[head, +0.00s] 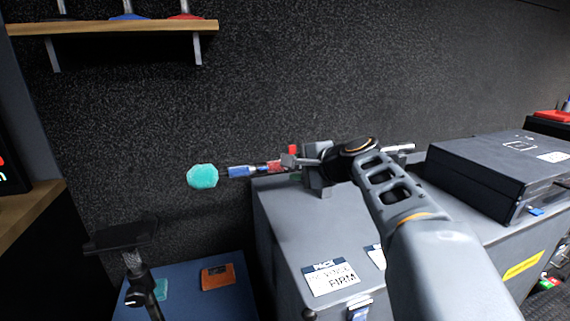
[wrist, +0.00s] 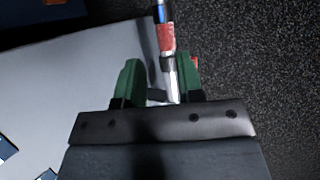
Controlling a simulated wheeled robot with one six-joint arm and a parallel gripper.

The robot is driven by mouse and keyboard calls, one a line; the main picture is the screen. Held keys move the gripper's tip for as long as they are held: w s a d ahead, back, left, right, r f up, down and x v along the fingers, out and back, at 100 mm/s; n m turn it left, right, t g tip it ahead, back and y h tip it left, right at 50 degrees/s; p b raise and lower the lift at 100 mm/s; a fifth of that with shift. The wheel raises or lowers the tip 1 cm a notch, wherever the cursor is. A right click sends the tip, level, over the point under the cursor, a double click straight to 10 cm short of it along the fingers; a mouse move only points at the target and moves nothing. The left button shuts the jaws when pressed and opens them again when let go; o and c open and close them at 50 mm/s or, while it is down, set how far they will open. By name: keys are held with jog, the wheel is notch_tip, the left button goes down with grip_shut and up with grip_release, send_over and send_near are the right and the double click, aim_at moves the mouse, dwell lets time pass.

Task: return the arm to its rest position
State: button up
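My gripper (head: 302,163) is over the back edge of the grey cabinet, near the dark wall, with my arm reaching up to it from the lower right. In the wrist view its two green fingers (wrist: 158,82) stand apart. A microphone with a teal foam head (head: 202,176) and blue, red and silver bands points left past the cabinet's edge. Its red and silver part (wrist: 166,45) shows between the fingers, nearer the right one, with a gap to the left one. Whether it touches the right finger is unclear. My gripper hides part of the microphone in the head view.
The grey cabinet (head: 285,225) carries labels and a dark case (head: 500,165) at the right. A wooden shelf (head: 120,27) hangs upper left. A blue surface (head: 195,305) with an orange pad (head: 217,276) lies lower left, beside a black stand (head: 135,262).

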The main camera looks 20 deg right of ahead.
jog(key=s+a+r+n+g+h+p, duration=0.1)
jog(key=s+r+n+g+h+p, duration=0.1)
jog(key=s+n+p, duration=0.3)
jog(key=s+a+r+n+g+h+p, duration=0.1)
jog(key=s+n+g+p, duration=0.3)
jog(key=p, duration=1)
jog(key=s+a+r+n+g+h+p, duration=0.2)
jog(key=s+n+p, duration=0.4)
jog(key=s+p, duration=0.3)
jog(key=shift+s+a+r+g+h+p, duration=0.3)
jog(key=shift+s+a+g, duration=0.1)
jog(key=shift+a, duration=0.2)
